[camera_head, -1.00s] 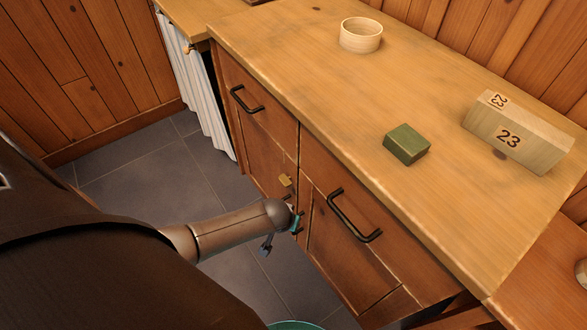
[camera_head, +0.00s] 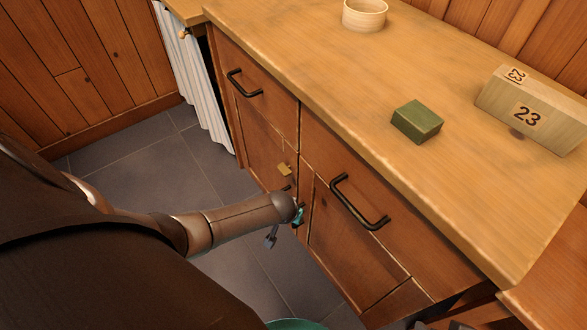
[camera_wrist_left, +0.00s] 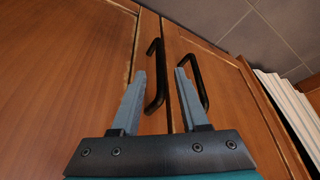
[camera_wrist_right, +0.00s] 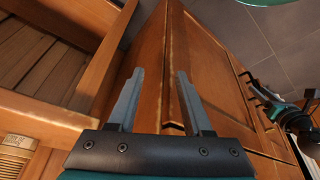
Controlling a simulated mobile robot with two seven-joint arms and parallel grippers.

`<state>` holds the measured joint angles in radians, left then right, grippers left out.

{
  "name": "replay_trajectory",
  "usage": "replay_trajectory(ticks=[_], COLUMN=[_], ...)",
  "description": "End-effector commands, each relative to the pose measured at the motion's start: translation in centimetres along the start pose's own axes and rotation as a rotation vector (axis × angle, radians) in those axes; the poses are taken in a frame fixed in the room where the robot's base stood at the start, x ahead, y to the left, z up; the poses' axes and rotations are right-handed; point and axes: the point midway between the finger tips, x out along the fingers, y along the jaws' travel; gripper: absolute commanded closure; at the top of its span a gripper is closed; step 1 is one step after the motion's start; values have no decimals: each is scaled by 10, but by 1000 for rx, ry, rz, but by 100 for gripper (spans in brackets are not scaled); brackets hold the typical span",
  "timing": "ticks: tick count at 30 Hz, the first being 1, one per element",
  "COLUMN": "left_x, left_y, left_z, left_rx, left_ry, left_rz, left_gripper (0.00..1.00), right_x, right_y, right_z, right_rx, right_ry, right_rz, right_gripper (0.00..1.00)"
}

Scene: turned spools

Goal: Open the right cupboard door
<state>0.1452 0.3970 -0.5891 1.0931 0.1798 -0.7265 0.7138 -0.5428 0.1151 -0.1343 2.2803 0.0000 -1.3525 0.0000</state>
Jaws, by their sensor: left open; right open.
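The right cupboard door (camera_head: 345,240) is a brown wooden panel below a drawer, and it looks shut. Its black bar handle (camera_wrist_left: 152,85) shows in the left wrist view between the two fingers of my left gripper (camera_wrist_left: 160,72). The left door's handle (camera_wrist_left: 197,78) is just right of it, partly behind a finger. My left gripper (camera_head: 298,214) is open at the door fronts; whether the fingers reach around the handle I cannot tell. My right gripper (camera_wrist_right: 160,75) is open and empty in its wrist view, near the cabinet's corner edge. I cannot make it out in the head view.
Two drawers with black handles (camera_head: 358,203) sit above the doors. On the countertop (camera_head: 330,85) are a green block (camera_head: 417,121), a wooden ring (camera_head: 365,14) and a block marked 23 (camera_head: 530,112). A white curtain (camera_head: 195,80) hangs left. Tiled floor (camera_head: 150,165) lies in front.

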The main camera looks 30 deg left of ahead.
Motion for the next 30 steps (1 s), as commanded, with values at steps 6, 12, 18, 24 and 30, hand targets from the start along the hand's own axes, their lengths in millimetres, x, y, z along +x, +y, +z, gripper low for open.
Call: replay_trajectory(ticks=[6, 12, 18, 24, 30], left_x=[20, 31, 33, 33, 33], left_y=[0, 0, 0, 0, 0], left_z=[0, 0, 0, 0, 0], left_rx=[0, 0, 0, 0, 0], left_ry=[2, 1, 1, 1, 1], left_rz=[0, 0, 0, 0, 0], left_gripper=[55, 55, 55, 55, 76], right_x=[-10, -14, -17, -17, -17], right_y=[-6, -16, -19, -19, -19], right_z=[-13, -29, -34, -35, -34], right_rx=[-7, -15, -17, -17, -17], right_ry=[91, 201, 237, 238, 237], right_rz=[-14, -38, -47, -47, -46], right_gripper=[50, 50, 50, 50, 50])
